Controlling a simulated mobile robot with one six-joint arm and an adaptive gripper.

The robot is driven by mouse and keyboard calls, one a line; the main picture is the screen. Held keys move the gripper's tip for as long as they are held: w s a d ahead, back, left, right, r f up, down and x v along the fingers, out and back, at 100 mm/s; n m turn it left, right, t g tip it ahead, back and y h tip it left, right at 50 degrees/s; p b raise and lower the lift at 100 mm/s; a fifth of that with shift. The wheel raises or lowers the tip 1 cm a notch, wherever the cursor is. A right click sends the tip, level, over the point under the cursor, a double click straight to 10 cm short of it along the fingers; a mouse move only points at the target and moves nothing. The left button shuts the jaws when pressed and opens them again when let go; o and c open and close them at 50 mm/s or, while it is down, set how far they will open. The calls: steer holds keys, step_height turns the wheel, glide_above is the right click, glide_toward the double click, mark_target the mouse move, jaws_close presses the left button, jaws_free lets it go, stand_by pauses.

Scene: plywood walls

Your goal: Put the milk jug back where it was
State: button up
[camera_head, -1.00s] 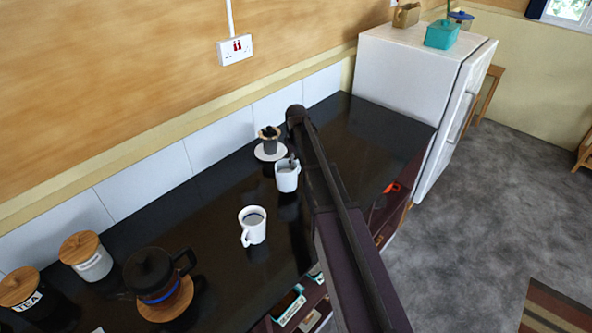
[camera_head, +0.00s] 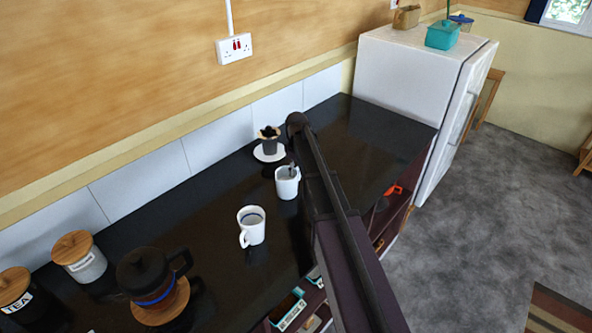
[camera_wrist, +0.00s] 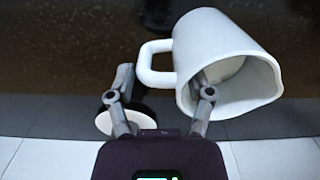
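The white milk jug (camera_head: 287,184) stands on the dark counter beside the end of my arm. In the wrist view the jug (camera_wrist: 222,58) is large, with its open mouth towards the camera and its handle on the left. My gripper (camera_wrist: 165,82) has its fingers apart. The right finger reaches into the jug's mouth. The left finger is outside, left of the handle, with a visible gap. In the head view the fingers are mostly hidden by my arm. A white mug (camera_head: 252,227) stands nearer, to the jug's left.
A white saucer (camera_head: 262,156) with a small dark pot (camera_head: 269,143) is behind the jug. The fridge (camera_head: 405,72) is at the right. The counter between jug and fridge looks clear.

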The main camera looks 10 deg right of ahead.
steer(key=shift+o, duration=1)
steer(key=shift+r, duration=0.2)
step_height(320, 180, up, 12)
steer(key=p, duration=1.2)
steer(key=s+a+m, duration=0.2)
steer(key=s+m, duration=0.2)
steer(key=s, duration=0.9)
steer(key=s+a+m, duration=0.2)
steer(key=s+m, duration=0.1)
steer(key=s, duration=1)
steer(key=shift+a+m, duration=0.35)
steer(key=shift+m, duration=0.05)
steer(key=shift+a, duration=0.1)
